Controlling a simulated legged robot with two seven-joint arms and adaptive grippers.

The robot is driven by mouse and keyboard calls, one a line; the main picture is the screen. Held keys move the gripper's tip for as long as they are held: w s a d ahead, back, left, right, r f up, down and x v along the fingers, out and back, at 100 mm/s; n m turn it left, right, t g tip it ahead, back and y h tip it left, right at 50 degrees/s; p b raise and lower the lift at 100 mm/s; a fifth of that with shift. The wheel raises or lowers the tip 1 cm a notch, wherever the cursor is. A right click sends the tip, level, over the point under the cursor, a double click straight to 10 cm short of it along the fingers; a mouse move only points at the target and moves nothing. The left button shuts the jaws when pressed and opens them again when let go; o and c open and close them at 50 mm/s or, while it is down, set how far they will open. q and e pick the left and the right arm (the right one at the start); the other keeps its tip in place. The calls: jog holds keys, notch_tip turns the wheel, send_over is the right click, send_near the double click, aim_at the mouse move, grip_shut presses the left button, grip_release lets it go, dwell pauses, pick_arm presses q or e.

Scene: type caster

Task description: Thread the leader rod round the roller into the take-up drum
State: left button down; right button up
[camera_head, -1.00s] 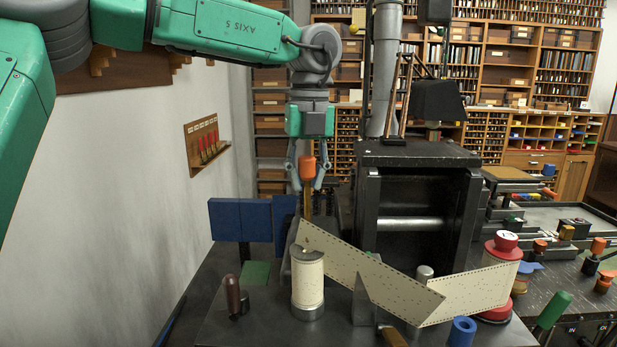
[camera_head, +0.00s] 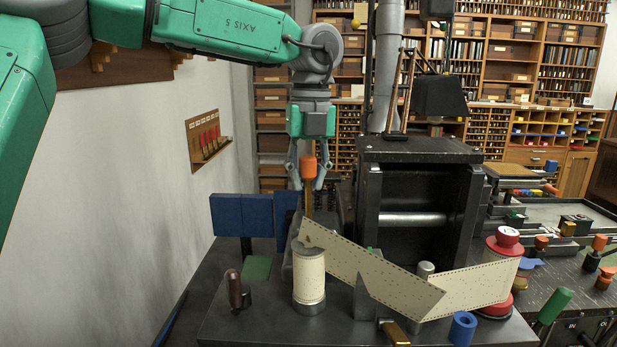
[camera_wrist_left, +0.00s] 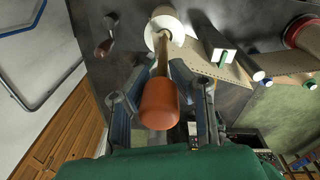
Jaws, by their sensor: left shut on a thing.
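My left gripper (camera_head: 308,182) is shut on the orange handle of the leader rod (camera_head: 308,167). The rod's brass shaft points down, and its lower end is hidden behind the raised end of the perforated paper strip (camera_head: 375,272). In the left wrist view the orange handle (camera_wrist_left: 160,104) sits between my fingers (camera_wrist_left: 162,110), with the shaft reaching toward a cream cylinder. That cream cylinder (camera_head: 308,277), perhaps the drum, stands on a grey base just below. The strip slants down right past a grey post (camera_head: 425,270), perhaps the roller, to a red-capped spool (camera_head: 503,240). My right gripper is out of view.
A dark-handled crank (camera_head: 234,288) is left of the cylinder, with blue panels (camera_head: 243,216) behind. A black cabinet (camera_head: 418,160) rises close on the right.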

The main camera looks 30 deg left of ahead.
aim_at(307, 241)
pick_arm(q)
jog(key=shift+f+b, duration=1.95)
jog(key=shift+f, duration=3.55)
jog(key=c, duration=1.3)
grip_release()
jog(key=shift+c, duration=0.2)
notch_tip(307, 241, up, 6)
jog(key=p, duration=0.7)
jog(key=shift+r, duration=0.1)
